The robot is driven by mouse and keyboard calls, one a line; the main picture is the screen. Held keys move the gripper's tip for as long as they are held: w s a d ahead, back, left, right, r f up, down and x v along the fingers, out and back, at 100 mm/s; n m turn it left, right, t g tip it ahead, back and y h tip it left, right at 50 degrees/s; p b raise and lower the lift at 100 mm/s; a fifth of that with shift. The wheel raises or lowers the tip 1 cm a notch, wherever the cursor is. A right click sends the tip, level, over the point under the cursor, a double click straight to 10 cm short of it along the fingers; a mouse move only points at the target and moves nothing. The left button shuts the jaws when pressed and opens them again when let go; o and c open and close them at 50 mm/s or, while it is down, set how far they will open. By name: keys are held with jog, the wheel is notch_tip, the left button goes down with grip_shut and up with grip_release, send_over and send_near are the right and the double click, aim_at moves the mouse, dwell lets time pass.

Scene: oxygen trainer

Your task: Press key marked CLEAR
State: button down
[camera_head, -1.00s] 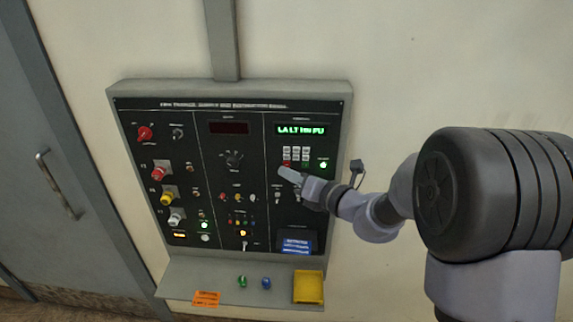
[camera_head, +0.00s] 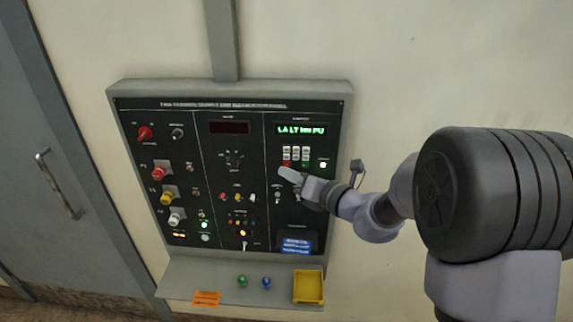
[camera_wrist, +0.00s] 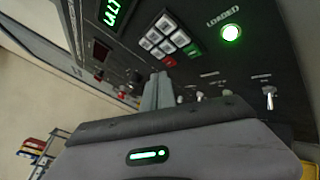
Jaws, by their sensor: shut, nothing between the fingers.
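The dark panel carries a small keypad with several white keys (camera_wrist: 165,36); it also shows in the head view (camera_head: 297,153). Its bottom row has a red key (camera_wrist: 169,61) and a green key (camera_wrist: 192,50). The key lettering is too small to read, so I cannot tell which one is CLEAR. My gripper (camera_wrist: 159,78) is shut and empty. In the head view my gripper (camera_head: 283,171) lies just below the red key (camera_head: 287,163). I cannot tell whether the tips touch the panel.
A green display (camera_head: 301,130) is lit above the keypad. A green LOADED lamp (camera_wrist: 231,33) glows right of the keys. Toggle switches (camera_wrist: 268,92) stand out below. A shelf (camera_head: 225,290) under the panel holds a yellow tray (camera_head: 308,301) and green and blue knobs.

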jog(key=shift+w, duration=0.15)
dwell(0.4)
jog(key=shift+w, duration=0.3)
jog(key=shift+w+p, duration=0.3)
jog(key=shift+p, duration=0.05)
dwell(0.5)
jog(key=shift+s, duration=0.7)
jog(key=s+b, duration=0.1)
jog(key=s, duration=0.4)
jog(key=shift+a, duration=0.1)
dwell(0.7)
